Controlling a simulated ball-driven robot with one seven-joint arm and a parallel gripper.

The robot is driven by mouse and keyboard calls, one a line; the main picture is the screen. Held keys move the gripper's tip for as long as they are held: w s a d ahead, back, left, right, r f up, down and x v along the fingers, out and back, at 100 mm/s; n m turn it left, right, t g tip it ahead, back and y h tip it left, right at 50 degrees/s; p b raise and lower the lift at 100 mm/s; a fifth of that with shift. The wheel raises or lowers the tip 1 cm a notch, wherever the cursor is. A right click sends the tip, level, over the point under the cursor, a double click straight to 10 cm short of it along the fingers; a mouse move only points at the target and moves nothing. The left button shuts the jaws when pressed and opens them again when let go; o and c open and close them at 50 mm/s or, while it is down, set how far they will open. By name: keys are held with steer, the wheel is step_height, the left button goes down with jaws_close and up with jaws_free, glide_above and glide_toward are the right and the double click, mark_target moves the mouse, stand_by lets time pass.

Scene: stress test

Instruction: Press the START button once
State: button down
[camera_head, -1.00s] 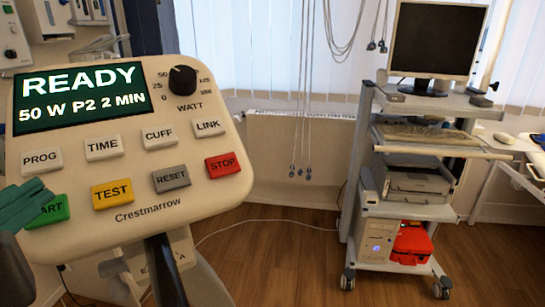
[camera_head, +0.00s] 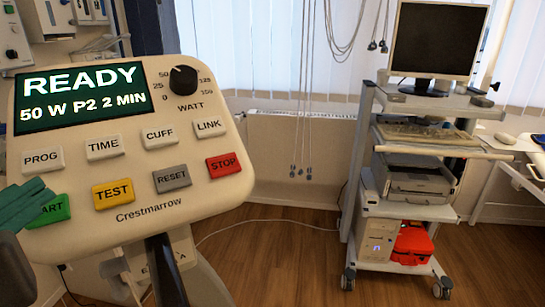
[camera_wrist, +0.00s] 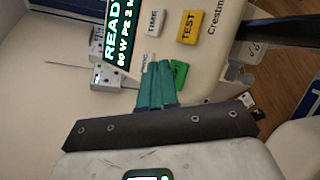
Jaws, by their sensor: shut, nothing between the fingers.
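The cream control panel (camera_head: 118,222) fills the left of the head view. Its screen (camera_head: 82,95) reads READY, 50 W P2 2 MIN. The green START button (camera_head: 56,209) is at the panel's lower left, partly covered by my gripper, so only "ART" shows. My gripper (camera_head: 40,190) has green fingers and is shut and empty, with its tips over the button's upper left part. In the wrist view the closed fingers (camera_wrist: 159,68) lie beside the green START button (camera_wrist: 180,73). I cannot tell whether the tips touch it.
The yellow TEST button (camera_head: 113,193) is just right of START, and PROG (camera_head: 42,159) is just above. Grey RESET (camera_head: 172,178) and red STOP (camera_head: 223,164) are further right. A trolley (camera_head: 405,212) with a monitor stands at the right, beyond open floor.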

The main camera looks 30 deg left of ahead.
stand_by(0.4)
steer(key=shift+w+a+f, duration=0.1)
steer(key=shift+a+f, duration=0.1)
steer(key=shift+f, duration=0.15)
steer(key=shift+w+a+f, duration=0.1)
steer(key=shift+a+f, duration=0.1)
steer(key=shift+f, duration=0.05)
stand_by(0.9)
steer(key=shift+r+p, duration=0.1)
steer(key=shift+p, duration=0.3)
steer(key=shift+s+d+r+p, duration=0.2)
steer(key=shift+d+r+p, duration=0.25)
steer(key=shift+p, duration=0.3)
steer(key=r+p, duration=0.1)
steer(key=s+d+r+p, duration=0.1)
steer(key=p, duration=0.1)
steer(key=d+r+p, duration=0.1)
steer(key=r+p, duration=0.1)
steer(key=shift+s+d, duration=0.25)
steer(key=shift+s, duration=0.1)
